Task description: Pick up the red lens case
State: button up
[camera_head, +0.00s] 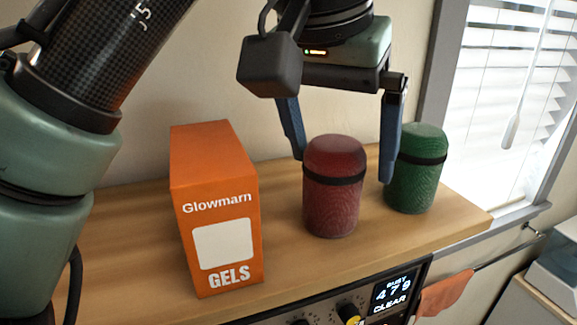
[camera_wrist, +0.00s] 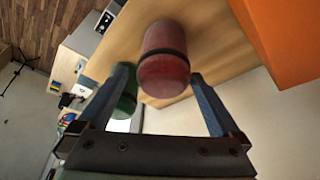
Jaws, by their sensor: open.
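The red lens case (camera_head: 334,190), a rounded cylinder with a black band, stands upright on the wooden top. It also shows in the wrist view (camera_wrist: 164,62). My gripper (camera_head: 343,168) is open above it, pointing down, with one blue finger to the left of the case's upper part and the other to its right. In the wrist view the fingers (camera_wrist: 158,92) spread on both sides of the case's near end. I cannot tell whether either finger touches it.
A similar green case (camera_head: 414,172) stands close to the right finger. An orange Glowmarn gels box (camera_head: 217,208) stands to the left of the red case. The wooden top (camera_head: 130,250) ends at a front edge above a panel with knobs and a display (camera_head: 393,290). A window is at right.

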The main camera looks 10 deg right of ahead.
aim_at(337, 182)
jog(key=shift+f, duration=0.5)
jog(key=b+x, duration=0.1)
jog(key=x, duration=0.1)
jog(key=b+x, duration=0.1)
jog(key=x, duration=0.1)
jog(key=shift+a+f, duration=0.15)
jog(key=shift+a, duration=0.1)
jog(key=shift+s, duration=0.1)
jog(key=shift+c, duration=0.9)
grip_shut()
